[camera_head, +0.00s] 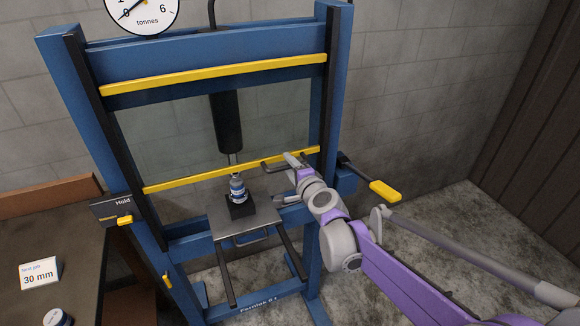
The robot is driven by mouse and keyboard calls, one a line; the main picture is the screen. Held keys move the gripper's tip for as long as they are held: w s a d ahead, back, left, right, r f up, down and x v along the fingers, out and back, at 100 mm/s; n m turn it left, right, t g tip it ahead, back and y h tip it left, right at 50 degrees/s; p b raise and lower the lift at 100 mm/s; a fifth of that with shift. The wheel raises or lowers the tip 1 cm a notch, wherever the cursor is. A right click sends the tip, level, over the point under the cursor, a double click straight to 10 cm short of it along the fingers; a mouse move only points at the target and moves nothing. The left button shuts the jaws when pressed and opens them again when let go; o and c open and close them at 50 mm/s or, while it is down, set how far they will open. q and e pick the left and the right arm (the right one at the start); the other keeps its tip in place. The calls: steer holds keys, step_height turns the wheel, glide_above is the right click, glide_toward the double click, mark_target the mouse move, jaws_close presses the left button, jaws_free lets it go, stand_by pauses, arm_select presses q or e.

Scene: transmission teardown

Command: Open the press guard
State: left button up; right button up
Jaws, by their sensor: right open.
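The press (190,45) is a tall blue frame. Its guard is a clear panel (165,135) with a yellow upper bar (215,73) and a yellow lower bar (205,175). The guard hangs down in front of the black ram (227,120). A grey handle (270,164) sticks out from the right part of the lower bar. My right gripper (286,179) is open beside this handle, its fingers pointing left. One finger is close to the handle; I cannot tell whether they touch. My left gripper is not in view.
A small part with a blue-white label (238,190) stands on a black block on the press table (224,222). A yellow-tipped lever (385,191) juts out at right. A bench (75,245) with a "30 mm" card (40,273) is at left. A "Hold" box (118,209) sits on the left post.

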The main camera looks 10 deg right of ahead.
steer(key=v, duration=1.1)
steer(key=shift+p, duration=0.4)
steer(key=shift+w, duration=0.1)
steer(key=s+a+f+n+g+y, duration=0.1)
steer(key=s+a+f+n+g, duration=0.25)
steer(key=s+n, duration=0.4)
steer(key=s+d+f+n+g+h, duration=0.2)
steer(key=s+f+n+g, duration=0.1)
steer(key=s+f, duration=0.3)
steer(key=s+d+f+n+g+h, duration=0.1)
steer(key=s+d+f+n+g, duration=0.2)
steer(key=s, duration=0.8)
step_height(320, 180, down, 3)
steer(key=shift+s+f+n+h, duration=0.1)
steer(key=shift+s+n+h, duration=0.25)
steer(key=shift+n, duration=0.9)
steer(key=shift+w, duration=0.15)
steer(key=shift+c, duration=0.2)
